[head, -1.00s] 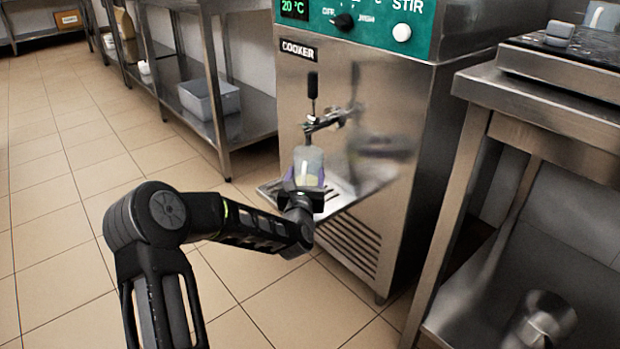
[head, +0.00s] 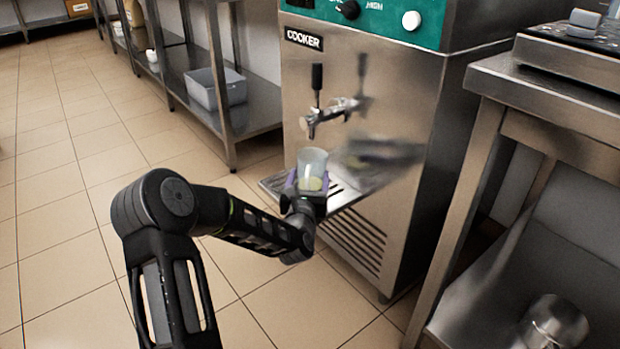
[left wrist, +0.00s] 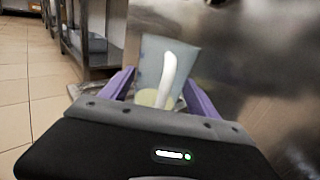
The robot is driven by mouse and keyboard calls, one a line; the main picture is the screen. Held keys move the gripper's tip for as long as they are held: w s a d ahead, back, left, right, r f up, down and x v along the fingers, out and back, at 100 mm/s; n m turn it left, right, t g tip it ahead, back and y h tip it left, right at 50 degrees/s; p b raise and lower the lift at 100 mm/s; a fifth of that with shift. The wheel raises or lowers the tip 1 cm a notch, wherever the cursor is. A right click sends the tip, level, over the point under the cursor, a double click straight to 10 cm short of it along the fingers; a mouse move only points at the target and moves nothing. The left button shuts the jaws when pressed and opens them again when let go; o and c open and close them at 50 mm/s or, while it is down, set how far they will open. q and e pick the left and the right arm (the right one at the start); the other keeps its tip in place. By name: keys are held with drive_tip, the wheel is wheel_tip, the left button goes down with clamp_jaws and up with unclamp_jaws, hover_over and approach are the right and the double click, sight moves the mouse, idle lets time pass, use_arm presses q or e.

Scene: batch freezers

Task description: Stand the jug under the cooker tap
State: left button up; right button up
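The jug (head: 312,165) is a translucent cup with a pale yellowish bottom. It stands upright at the drip tray (head: 345,200) of the cooker (head: 385,110), below the tap (head: 330,115). I cannot tell whether it touches the tray. My left gripper (head: 306,190) is around the jug, with purple fingers on both sides of it. The jug (left wrist: 164,70), with its white handle towards the camera, also shows between the fingers in the left wrist view; the fingers appear to press on its sides. My right gripper is not in view.
A steel shelf (head: 255,105) with a grey bin (head: 215,88) stands at the left. A steel table (head: 550,105) stands close at the right, with a metal pot (head: 553,322) on its lower shelf. The tiled floor at the left is clear.

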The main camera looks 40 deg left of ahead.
sight(307, 188)
use_arm(q)
drive_tip(key=o, duration=0.3)
drive_tip(key=shift+s+r, duration=0.1)
drive_tip(key=shift+s+d, duration=0.2)
drive_tip(key=shift+s, duration=0.05)
drive_tip(key=p+v, duration=0.3)
drive_tip(key=v, duration=0.5)
drive_tip(key=shift+p, duration=0.3)
drive_tip(key=shift+s+d+f+b, duration=0.15)
drive_tip(key=shift+s+d+b, duration=0.1)
drive_tip(key=shift+s+b, duration=0.25)
drive_tip(key=shift+s+d+f+b, duration=0.15)
drive_tip(key=shift+s+d+b, duration=0.05)
drive_tip(key=shift+s+b, duration=0.3)
drive_tip(key=shift+s+d, duration=0.15)
drive_tip(key=shift+s, duration=0.1)
drive_tip(key=shift+s+d+r, duration=0.15)
